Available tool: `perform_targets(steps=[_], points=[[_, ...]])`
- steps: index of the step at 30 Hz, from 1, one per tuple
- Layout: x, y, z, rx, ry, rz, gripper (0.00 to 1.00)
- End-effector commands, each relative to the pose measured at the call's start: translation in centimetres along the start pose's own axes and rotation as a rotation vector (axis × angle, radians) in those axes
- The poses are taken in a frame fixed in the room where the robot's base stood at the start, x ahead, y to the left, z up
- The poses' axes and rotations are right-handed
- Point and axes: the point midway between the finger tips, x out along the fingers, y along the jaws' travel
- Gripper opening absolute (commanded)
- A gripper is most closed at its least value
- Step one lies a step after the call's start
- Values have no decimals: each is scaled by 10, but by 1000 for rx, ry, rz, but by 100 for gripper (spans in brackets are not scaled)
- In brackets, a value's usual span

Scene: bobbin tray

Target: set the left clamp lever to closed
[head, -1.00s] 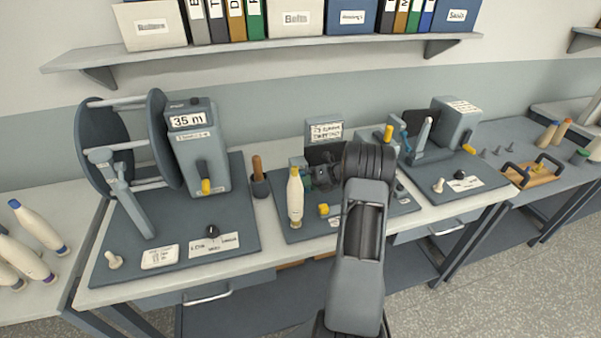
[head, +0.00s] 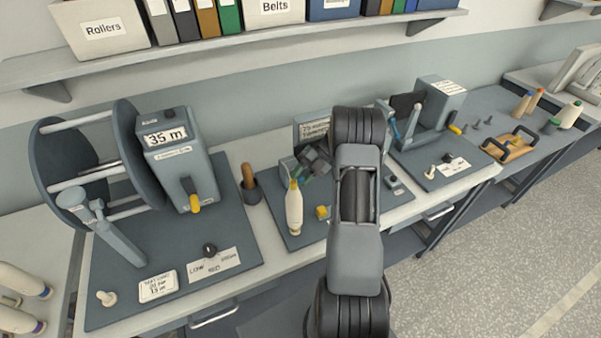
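The left station has a box reading 35 m (head: 178,160) with a yellow-tipped lever (head: 191,195) on its front, the tip pointing down. Beside it, a grey arm with a round head (head: 108,228) slants across in front of a reel (head: 70,160). I cannot tell which of these is the left clamp lever. My arm rises in front of the middle station. The dark part by the arm's bend seems to be my gripper (head: 316,160), well right of the left station. Its fingers are too small and partly hidden to tell open from shut.
A cream bobbin (head: 294,208) stands upright on the middle station, with a wooden-handled tool in a cup (head: 250,185) to its left. A black knob (head: 210,250) and a pale peg (head: 106,298) are at the left board's front. A shelf (head: 230,50) with binders hangs above.

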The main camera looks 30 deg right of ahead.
Motion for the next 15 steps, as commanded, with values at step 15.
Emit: perform_targets(steps=[15], points=[[-6,-5,-6,96,51,-5,0]])
